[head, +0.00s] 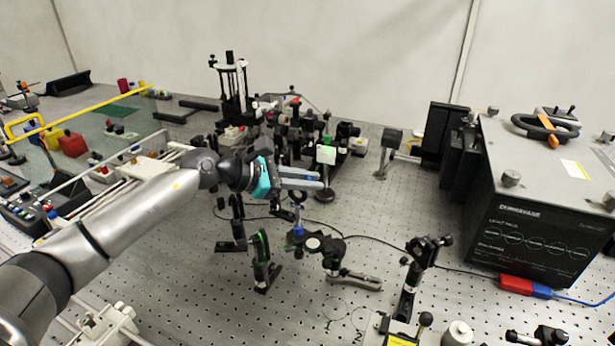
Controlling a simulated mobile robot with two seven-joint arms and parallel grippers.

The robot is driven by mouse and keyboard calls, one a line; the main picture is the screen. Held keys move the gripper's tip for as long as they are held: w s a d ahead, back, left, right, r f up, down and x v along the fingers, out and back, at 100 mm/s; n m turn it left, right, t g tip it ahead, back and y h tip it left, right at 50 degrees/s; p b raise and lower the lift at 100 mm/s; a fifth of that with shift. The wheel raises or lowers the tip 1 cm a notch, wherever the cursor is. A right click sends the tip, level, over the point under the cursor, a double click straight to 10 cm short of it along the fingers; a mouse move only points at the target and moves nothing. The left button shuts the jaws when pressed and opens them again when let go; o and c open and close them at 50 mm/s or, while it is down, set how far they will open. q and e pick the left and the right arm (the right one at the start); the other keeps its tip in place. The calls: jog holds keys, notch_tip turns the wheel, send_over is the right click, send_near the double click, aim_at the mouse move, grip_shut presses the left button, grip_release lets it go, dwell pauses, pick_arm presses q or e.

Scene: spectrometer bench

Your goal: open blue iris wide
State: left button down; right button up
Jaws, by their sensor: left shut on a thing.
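My left gripper (312,179) reaches in from the left over the optical bench, its pale fingers level and pointing right. It is shut on a small part, with a bit of blue between the fingers that looks like the blue iris's lever. A post with a blue collar (297,231) stands just below the fingers and seems to carry the blue iris. The fingers hide most of the iris, so its opening cannot be seen. My right gripper is not in view.
A mount with a green ring (261,258) stands left of the blue-collared post. A dark round mount (322,244) is close on its right, and another mount (422,262) is further right. Tall optics crowd behind. A black lamp box (535,225) fills the right.

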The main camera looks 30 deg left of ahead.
pick_arm(q)
jog(key=shift+d+r+m+y+p, duration=0.1)
jog(key=shift+d+m+y+p, duration=0.25)
jog(key=shift+p, duration=0.55)
jog(key=shift+f+g+y+p, duration=0.3)
jog(key=shift+y+p, duration=0.05)
jog(key=shift+p, duration=0.2)
jog(key=c, duration=0.8)
grip_release()
jog(key=shift+c, duration=0.2)
